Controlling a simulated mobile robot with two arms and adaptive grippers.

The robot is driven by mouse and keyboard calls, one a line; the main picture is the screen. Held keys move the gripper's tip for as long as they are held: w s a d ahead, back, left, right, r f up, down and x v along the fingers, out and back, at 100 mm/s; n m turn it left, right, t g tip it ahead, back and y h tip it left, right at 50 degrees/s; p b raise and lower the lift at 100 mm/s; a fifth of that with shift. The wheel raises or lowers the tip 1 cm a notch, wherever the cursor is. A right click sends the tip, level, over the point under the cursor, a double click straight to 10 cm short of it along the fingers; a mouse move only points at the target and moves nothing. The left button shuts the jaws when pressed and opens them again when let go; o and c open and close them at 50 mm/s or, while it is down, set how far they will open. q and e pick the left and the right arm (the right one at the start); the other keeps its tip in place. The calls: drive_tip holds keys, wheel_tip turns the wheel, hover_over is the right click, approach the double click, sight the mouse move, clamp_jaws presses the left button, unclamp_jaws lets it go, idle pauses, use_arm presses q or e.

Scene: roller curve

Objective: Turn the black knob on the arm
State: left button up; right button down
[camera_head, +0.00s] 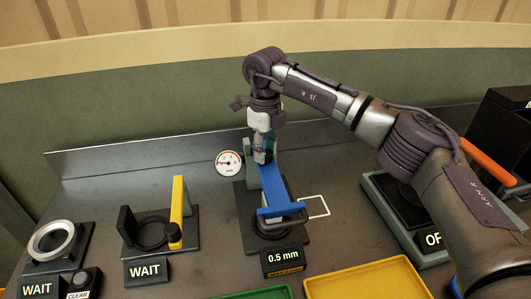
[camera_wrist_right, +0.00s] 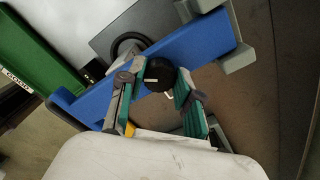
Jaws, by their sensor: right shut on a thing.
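The blue arm (camera_head: 272,185) lies over a dark base plate in the middle of the bench, and it also shows in the right wrist view (camera_wrist_right: 205,42). The black knob (camera_wrist_right: 160,74) sits on the blue arm, with a small white mark on its top. My right gripper (camera_head: 264,148) comes down onto the back end of the arm. In the right wrist view, its fingers (camera_wrist_right: 156,85) stand on both sides of the knob and are shut on it. In the head view the gripper largely hides the knob. My left gripper is not in view.
A round dial gauge (camera_head: 229,163) stands left of the blue arm. A "0.5 mm" sign (camera_head: 283,259) is in front. A yellow-armed fixture (camera_head: 178,210) and a ring stand (camera_head: 51,240) are to the left. A yellow tray (camera_head: 365,281) lies at the front right.

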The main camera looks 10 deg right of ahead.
drive_tip(key=n, duration=0.3)
drive_tip(key=shift+b, duration=0.3)
drive_tip(key=shift+n, duration=1.9)
drive_tip(key=shift+r, duration=0.1)
drive_tip(key=c, duration=0.8)
unclamp_jaws()
wheel_tip(320, 180, up, 12)
drive_tip(key=shift+f, duration=0.1)
